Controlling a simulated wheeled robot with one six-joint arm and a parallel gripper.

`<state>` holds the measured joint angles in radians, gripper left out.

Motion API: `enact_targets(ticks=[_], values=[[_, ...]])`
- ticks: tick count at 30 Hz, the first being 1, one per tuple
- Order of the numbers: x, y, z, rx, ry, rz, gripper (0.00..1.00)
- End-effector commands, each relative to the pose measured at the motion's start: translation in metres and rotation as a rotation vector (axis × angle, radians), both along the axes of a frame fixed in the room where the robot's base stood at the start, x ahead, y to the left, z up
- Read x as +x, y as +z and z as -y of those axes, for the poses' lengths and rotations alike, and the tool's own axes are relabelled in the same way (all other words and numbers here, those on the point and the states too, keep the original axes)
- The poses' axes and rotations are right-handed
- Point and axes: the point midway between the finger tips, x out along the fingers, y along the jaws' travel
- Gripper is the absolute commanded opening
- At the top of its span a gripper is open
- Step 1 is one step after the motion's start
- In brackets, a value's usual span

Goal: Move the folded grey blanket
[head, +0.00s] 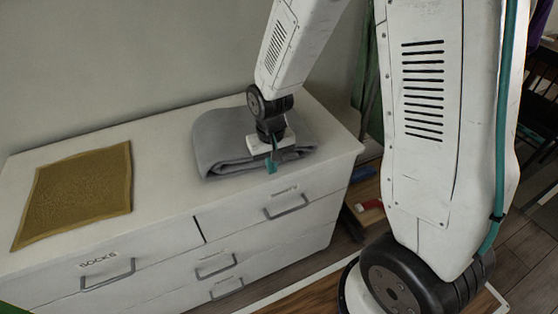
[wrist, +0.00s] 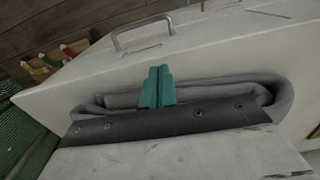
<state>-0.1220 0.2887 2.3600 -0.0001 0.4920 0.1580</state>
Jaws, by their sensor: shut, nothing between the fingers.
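The folded grey blanket (head: 218,140) lies on top of the white chest of drawers near its right end. Its folded layers face the front edge. My gripper (head: 271,165) is at the blanket's front side, with its teal fingers together and nothing between them. In the wrist view, the teal fingers (wrist: 157,87) are closed in front of the blanket (wrist: 262,88), whose rolled fold shows on both sides. I cannot tell whether the fingers touch the cloth. Part of the blanket is hidden behind my gripper.
The white chest of drawers (head: 165,195) has several drawers with metal handles, one labelled SOCKS. A mustard-yellow cloth (head: 78,192) lies flat on its left part. Bare top lies between the cloth and the blanket. Coloured items in a wooden holder (wrist: 48,62) stand beyond the chest.

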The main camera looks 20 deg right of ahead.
Motion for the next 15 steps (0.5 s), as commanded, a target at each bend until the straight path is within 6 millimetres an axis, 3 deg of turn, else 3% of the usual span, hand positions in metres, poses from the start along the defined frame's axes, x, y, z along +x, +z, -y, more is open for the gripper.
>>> enact_targets(ticks=[6,15], values=[[0.015,0.000,0.002,0.000,-0.001,-0.001,0.00],[0.016,0.000,0.003,0.000,-0.003,-0.001,0.00]])
